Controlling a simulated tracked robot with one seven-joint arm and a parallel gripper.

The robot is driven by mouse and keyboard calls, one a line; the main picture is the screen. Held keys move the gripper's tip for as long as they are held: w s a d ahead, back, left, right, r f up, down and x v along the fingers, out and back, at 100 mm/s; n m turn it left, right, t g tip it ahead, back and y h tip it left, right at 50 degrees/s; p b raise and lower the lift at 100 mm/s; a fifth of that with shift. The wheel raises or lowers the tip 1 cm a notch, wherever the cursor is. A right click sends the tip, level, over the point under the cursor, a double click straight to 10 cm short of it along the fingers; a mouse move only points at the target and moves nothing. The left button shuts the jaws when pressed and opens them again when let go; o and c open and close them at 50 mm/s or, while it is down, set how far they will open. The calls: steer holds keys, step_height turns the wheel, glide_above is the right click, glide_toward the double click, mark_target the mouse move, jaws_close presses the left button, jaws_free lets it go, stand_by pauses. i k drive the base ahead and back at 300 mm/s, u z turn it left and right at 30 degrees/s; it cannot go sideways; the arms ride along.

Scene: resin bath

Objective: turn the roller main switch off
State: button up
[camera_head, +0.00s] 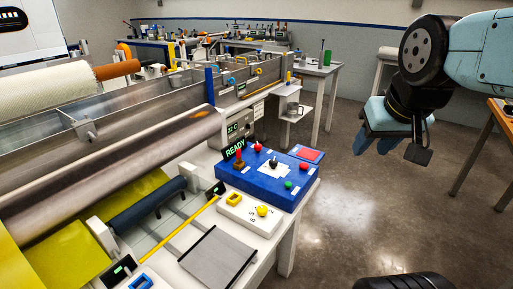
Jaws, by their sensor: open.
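A blue control box (265,178) stands on the white bench. My gripper (396,148) is open and empty, in the air well right of the blue box, touching nothing.
A green READY display (234,149) stands behind the box. A large metal roller (120,165) and a long bath trough lie left. A grey plate (218,258) lies in front. A wooden table (485,150) is at far right. The floor right of the bench is clear.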

mark_target(258, 146)
steer(key=z, duration=0.2)
steer(key=k, duration=0.2)
steer(key=u, duration=0.7)
steer(key=i, duration=1.1)
steer(key=z, duration=0.2)
